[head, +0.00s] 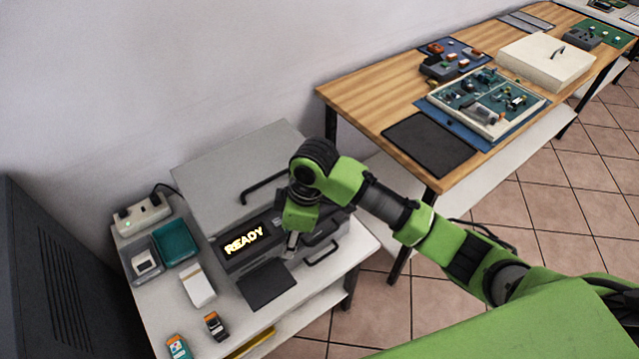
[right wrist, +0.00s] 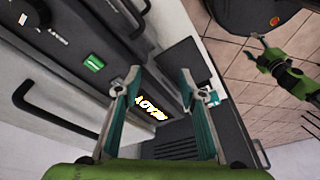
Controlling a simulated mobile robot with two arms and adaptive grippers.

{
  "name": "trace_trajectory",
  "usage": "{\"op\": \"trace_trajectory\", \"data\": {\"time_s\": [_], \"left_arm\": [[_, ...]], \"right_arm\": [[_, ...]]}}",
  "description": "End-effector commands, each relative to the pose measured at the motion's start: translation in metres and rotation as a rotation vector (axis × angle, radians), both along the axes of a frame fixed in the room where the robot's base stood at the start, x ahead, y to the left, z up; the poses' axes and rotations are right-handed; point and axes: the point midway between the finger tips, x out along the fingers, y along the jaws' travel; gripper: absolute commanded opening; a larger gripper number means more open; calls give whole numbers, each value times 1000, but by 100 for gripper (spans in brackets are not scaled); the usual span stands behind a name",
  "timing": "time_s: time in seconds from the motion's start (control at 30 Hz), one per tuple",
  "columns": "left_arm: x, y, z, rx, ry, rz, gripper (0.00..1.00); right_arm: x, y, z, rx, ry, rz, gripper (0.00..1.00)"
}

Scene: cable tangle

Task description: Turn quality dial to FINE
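A grey machine (head: 225,170) with a lit READY display (head: 244,241) stands on the white table. My right arm reaches over its front, and the right gripper (head: 291,243) hangs near the panel. In the right wrist view the right gripper (right wrist: 160,76) is open and empty, its two fingers apart in front of the panel. A round dark knob with a white mark, likely the dial (right wrist: 24,18), shows at the upper left, away from the fingers; its lettering is unreadable. My left gripper (right wrist: 258,54) appears small at the right of that view; its jaw state is unclear.
A green button (right wrist: 93,64) and dark bar handles (right wrist: 52,108) sit on the machine front. Left of the machine are a power strip (head: 141,215), a teal bin (head: 176,241), a grey bin (head: 143,262) and small cartridges (head: 215,325). A wooden workbench (head: 375,90) stands behind.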

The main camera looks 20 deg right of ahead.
Motion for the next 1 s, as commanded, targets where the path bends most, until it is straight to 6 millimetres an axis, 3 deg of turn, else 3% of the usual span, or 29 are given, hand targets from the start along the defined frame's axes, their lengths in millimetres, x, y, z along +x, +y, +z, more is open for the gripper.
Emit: {"op": "trace_trajectory", "data": {"time_s": [0.1,0.3,0.43,0.57,0.77,1.0], "left_arm": [[5,1,0,1,-7,-1,58],[3,2,0,2,-5,-1,58],[-3,2,0,3,3,-1,58],[-4,3,-1,4,5,-1,58],[-4,5,2,5,5,-2,58],[-3,5,10,6,4,0,58]], "right_arm": [[34,-24,25,-79,5,64,37],[85,-73,77,-180,34,106,37],[104,-98,108,-211,46,103,37],[113,-111,125,-221,53,97,37],[114,-113,116,-223,57,97,37],[113,-114,69,-225,59,97,37]]}}
